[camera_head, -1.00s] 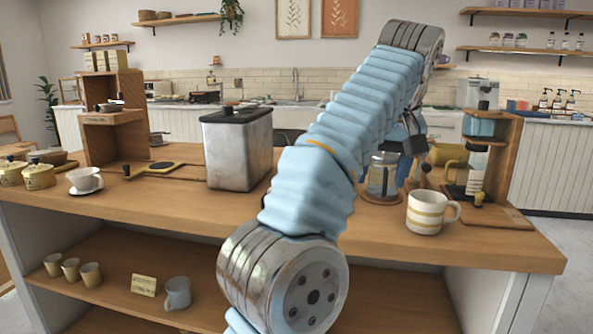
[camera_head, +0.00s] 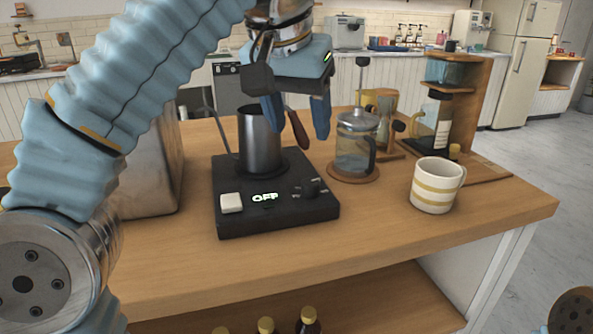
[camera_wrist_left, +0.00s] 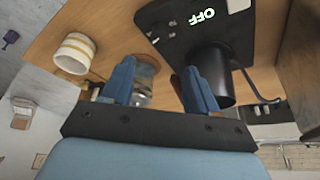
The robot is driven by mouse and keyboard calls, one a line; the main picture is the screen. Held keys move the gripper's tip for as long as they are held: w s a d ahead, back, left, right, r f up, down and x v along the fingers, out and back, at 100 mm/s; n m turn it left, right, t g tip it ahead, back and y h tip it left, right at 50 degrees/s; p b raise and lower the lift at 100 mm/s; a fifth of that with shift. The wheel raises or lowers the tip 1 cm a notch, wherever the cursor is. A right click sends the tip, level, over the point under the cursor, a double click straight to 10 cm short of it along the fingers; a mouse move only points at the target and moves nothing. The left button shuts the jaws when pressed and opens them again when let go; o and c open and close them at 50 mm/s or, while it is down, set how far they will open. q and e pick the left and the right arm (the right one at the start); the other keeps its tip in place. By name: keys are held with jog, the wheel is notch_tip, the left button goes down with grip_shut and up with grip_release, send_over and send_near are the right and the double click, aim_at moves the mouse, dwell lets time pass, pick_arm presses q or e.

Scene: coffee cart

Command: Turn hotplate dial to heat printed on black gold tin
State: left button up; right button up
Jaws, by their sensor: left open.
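The black hotplate (camera_head: 275,222) stands on the wooden counter, and its lit display (camera_head: 264,197) reads OFF. Its black dial (camera_head: 312,187) is on the front right of the top, beside the display. A metal pot (camera_head: 259,140) with a dark red handle (camera_head: 298,130) sits on the plate. My left gripper (camera_head: 297,122) is open above the back right of the hotplate, apart from the dial. The pot's handle shows between its fingers in the head view; contact cannot be told. The left wrist view shows the open fingers (camera_wrist_left: 158,88) and the hotplate (camera_wrist_left: 235,35). No black gold tin is identifiable now.
A glass press (camera_head: 355,145) stands on a round wooden coaster right of the hotplate. A striped mug (camera_head: 434,188) and a wooden dripper stand (camera_head: 470,105) are farther right. A large metal canister (camera_head: 150,175) is partly behind my left arm. The counter's front strip is clear.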

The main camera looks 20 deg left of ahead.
aim_at(311, 181)
pick_arm(q)
jog(key=b+x, duration=0.1)
jog(key=x, duration=1.1)
jog(key=shift+f, duration=0.15)
jog(key=shift+s, duration=0.1)
jog(key=shift+c, duration=0.4)
